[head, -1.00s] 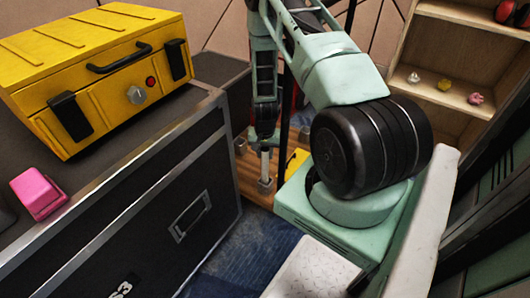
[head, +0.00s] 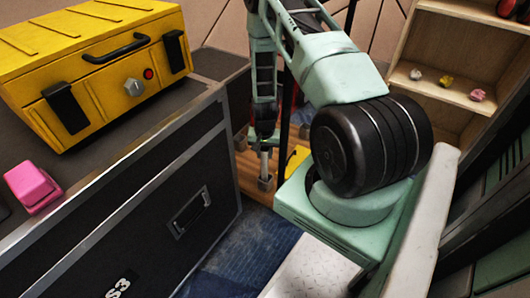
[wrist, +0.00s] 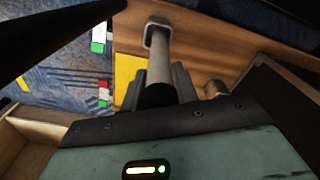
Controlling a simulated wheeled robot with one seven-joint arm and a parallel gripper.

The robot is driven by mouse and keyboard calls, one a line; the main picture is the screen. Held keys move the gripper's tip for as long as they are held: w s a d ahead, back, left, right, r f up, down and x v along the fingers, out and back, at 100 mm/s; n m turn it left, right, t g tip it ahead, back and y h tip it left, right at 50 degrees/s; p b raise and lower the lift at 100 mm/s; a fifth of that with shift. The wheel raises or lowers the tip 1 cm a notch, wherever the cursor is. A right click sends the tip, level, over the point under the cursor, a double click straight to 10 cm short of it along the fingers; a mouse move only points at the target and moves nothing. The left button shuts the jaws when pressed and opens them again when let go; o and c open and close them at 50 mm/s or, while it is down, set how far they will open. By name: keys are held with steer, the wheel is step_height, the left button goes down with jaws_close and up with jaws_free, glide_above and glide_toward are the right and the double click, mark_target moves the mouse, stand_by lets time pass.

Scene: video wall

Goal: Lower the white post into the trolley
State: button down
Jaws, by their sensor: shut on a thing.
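The white post (head: 264,161) hangs upright below my gripper (head: 265,132) in the head view, with a grey block at its lower end. In the wrist view the post (wrist: 159,62) runs out from between the fingers of my gripper (wrist: 160,92), which is shut on it. The trolley (head: 246,172) is a wooden piece low behind the black case, largely hidden by the case and my arm.
A black flight case (head: 150,215) stands left, with a yellow toolbox (head: 95,70) and a pink object (head: 32,186) on top. A yellow item (wrist: 127,75) lies beside the post. A wooden shelf (head: 450,90) with small objects is at right. Blue carpet (head: 235,245) shows between.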

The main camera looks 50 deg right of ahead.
steer(key=shift+s+a+f, duration=0.1)
steer(key=shift+s+f, duration=0.1)
steer(key=shift+f, duration=0.1)
steer(key=shift+r, duration=0.15)
steer(key=shift+r+p, duration=2.1)
steer(key=shift+r, duration=0.25)
steer(key=shift+w+f, duration=0.1)
steer(key=shift+f+b, duration=1.45)
steer(key=shift+f, duration=1.05)
steer(key=shift+r+p, duration=2.2)
steer(key=shift+r, duration=0.5)
